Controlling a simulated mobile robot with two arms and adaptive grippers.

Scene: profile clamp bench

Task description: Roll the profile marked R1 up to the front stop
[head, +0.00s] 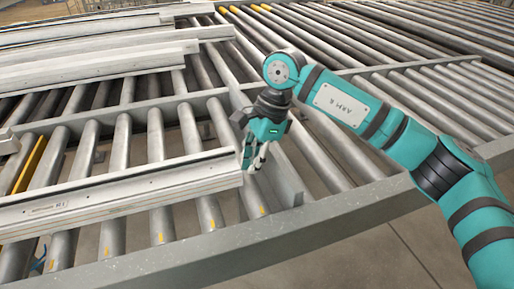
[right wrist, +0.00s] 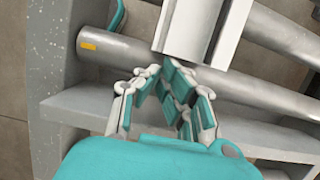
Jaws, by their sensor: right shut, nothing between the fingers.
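A long pale profile (head: 130,192) lies across the rollers at the front left, with a small label that is too small to read surely. Its near end (right wrist: 195,30) shows at the top of the right wrist view. An upright grey plate (head: 287,178), which looks like the front stop, stands to the right of that end, with a gap between them. It also shows in the right wrist view (right wrist: 75,112). My right gripper (head: 254,163) is shut and empty at the profile's right end, its fingertips (right wrist: 172,72) close to or touching the end face. My left gripper is out of view.
More pale profiles (head: 90,66) lie on the rollers at the back left. A grey side rail (head: 230,240) runs along the front. Bare rollers (head: 330,160) lie right of the plate, below my right arm. A yellow strip (head: 30,163) shows at the left.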

